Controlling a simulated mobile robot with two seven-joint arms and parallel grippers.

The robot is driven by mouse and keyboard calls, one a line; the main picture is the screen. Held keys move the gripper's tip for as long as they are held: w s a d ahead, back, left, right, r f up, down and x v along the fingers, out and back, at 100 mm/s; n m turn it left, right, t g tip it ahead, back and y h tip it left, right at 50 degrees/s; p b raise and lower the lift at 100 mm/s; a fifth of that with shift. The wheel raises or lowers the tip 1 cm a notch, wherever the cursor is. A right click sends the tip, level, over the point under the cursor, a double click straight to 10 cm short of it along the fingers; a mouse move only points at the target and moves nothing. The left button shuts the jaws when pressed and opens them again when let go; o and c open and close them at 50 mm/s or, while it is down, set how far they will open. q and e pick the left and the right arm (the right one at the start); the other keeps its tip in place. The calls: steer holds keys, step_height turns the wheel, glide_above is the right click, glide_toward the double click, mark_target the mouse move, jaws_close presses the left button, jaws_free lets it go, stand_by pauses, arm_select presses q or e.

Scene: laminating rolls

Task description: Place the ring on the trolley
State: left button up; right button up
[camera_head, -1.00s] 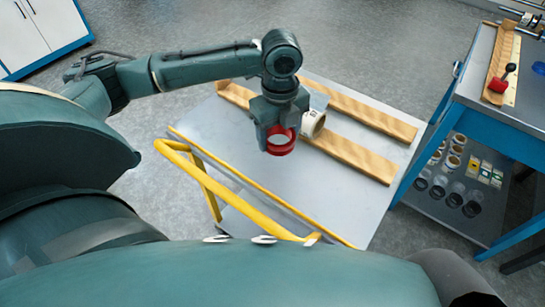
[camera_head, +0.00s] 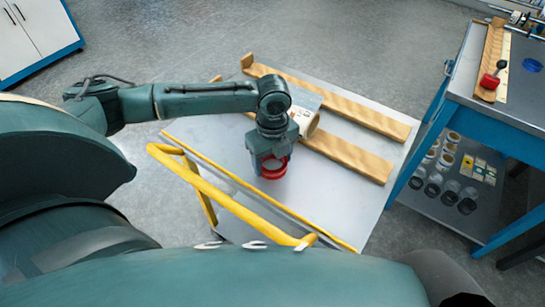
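The red ring (camera_head: 274,173) is in my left gripper (camera_head: 268,163), in the middle of the head view. The gripper points down and is shut on the ring's rim; its fingers partly hide the ring. The trolley (camera_head: 345,205) has a pale grey top and a yellow handle (camera_head: 235,204) on its near left side. The ring is over the open part of the top, between the handle and the wooden rails. I cannot tell whether the ring touches the top. My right gripper is not in view.
Two wooden rails (camera_head: 345,157) lie along the trolley's far side, and a roll with a white label (camera_head: 306,121) rests there beside my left wrist. A blue bench (camera_head: 480,120) stands at the right, with a red-handled tool (camera_head: 490,81) and a blue ring (camera_head: 532,65) on it.

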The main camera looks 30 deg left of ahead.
arm_select(q)
steer(key=o, duration=0.4)
steer(key=shift+o, duration=0.2)
step_height(320, 180, up, 12)
steer(key=shift+r+p, duration=0.15)
steer(key=shift+p, duration=0.3)
stand_by(0.3)
